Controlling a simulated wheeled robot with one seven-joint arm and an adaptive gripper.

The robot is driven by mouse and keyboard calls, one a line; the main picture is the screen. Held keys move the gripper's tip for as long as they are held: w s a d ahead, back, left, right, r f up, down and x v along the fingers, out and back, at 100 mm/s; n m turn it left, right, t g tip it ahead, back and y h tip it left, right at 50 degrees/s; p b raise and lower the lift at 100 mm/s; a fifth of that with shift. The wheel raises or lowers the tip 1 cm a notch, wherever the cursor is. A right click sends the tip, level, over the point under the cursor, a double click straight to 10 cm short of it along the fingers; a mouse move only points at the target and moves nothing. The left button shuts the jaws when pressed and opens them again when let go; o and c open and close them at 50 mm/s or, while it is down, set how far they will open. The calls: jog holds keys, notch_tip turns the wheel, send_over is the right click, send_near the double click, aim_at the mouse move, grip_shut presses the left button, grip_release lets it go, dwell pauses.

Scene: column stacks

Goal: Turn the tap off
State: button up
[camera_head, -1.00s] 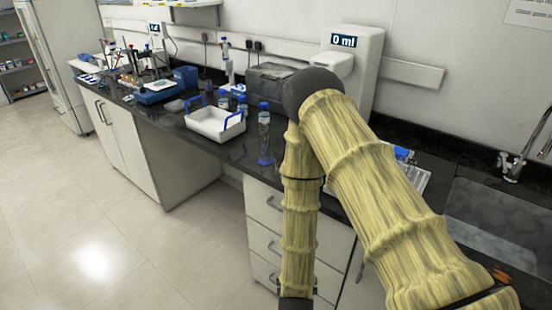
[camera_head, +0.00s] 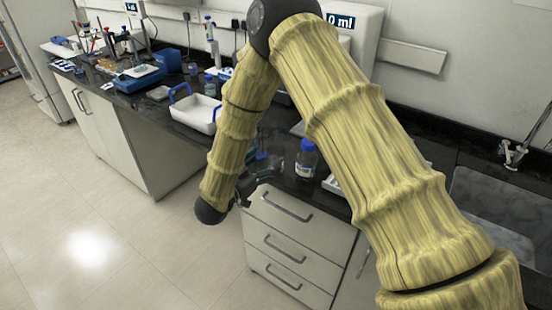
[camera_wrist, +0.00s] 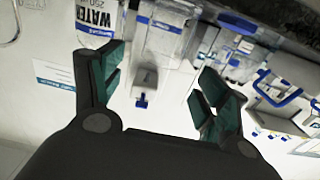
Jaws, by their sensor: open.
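The sink tap (camera_head: 515,150) stands at the right edge of the head view, behind the sink (camera_head: 495,210); its handle setting is too small to tell. My gripper (camera_head: 266,168) is beside the counter's front edge, far left of this tap and partly hidden by my arm. In the wrist view my gripper (camera_wrist: 165,68) is open, with nothing between its dark green fingertips. Beyond them is a small grey fitting with a blue end (camera_wrist: 141,98); I cannot tell whether it is a tap. No water flow is visible.
A blue-capped bottle (camera_head: 306,160) stands on the counter close to my gripper. A white tray with blue handles (camera_head: 196,114) is further left. A white unit reading 0 ml (camera_head: 366,40) is against the wall, partly behind my arm. The floor at left is clear.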

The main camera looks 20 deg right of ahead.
aim_at(271, 155)
jog(key=shift+p+x, duration=1.5)
jog(key=shift+x, duration=2.2)
jog(key=shift+w+a+f, duration=0.1)
jog(key=shift+a, duration=0.05)
jog(key=c, duration=1.1)
jog(key=shift+c, duration=0.7)
